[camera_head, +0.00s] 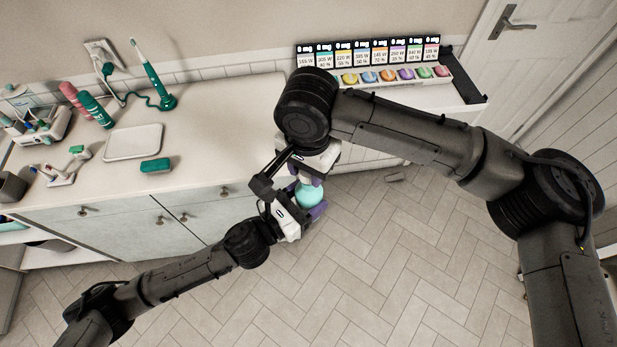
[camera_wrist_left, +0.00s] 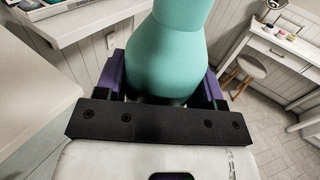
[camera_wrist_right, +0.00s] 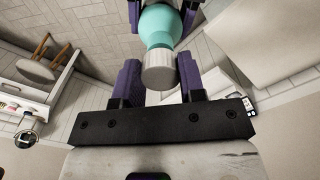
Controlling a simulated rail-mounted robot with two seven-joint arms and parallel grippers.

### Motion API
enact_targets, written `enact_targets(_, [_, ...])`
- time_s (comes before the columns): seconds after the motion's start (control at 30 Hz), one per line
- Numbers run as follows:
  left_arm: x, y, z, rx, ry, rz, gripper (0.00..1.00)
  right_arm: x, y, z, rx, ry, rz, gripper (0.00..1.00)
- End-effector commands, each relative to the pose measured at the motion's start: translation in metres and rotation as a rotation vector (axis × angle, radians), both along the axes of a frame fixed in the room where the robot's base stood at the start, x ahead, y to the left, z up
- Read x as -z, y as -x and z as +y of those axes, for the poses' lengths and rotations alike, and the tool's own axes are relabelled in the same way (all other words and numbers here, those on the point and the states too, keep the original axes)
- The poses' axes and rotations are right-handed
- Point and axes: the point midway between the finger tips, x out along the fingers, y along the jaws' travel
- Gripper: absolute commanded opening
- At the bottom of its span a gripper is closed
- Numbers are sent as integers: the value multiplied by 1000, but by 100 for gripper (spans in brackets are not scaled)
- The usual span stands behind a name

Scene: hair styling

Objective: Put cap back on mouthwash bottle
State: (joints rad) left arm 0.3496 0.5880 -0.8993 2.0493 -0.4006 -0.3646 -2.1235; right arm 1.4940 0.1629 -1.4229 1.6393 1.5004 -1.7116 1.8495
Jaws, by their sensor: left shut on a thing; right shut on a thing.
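The teal mouthwash bottle (camera_head: 308,195) is held in the air in front of the counter. My left gripper (camera_head: 312,208) is shut on its body; in the left wrist view the bottle (camera_wrist_left: 170,60) stands between the purple fingers. My right gripper (camera_head: 311,172) is above the bottle. In the right wrist view its purple fingers flank the pale grey cap (camera_wrist_right: 159,72), shut on it. The cap is lined up with the bottle's neck and appears to touch it. Whether it is seated cannot be told, and the head view mostly hides the cap.
The counter (camera_head: 220,120) on the left holds a white tray (camera_head: 133,142), a teal block (camera_head: 156,166), tubes (camera_head: 96,110) and an electric toothbrush (camera_head: 155,85). A shelf (camera_head: 465,85) with several coloured items stands behind my right arm.

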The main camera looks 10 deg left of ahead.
Motion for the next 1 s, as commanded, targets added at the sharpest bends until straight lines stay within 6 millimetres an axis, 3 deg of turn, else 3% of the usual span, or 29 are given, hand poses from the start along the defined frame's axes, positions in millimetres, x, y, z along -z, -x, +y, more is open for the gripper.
enact_targets(1.0, [-1,0,0,0,1,-2,14,18,0,0,-1,1,-1,15])
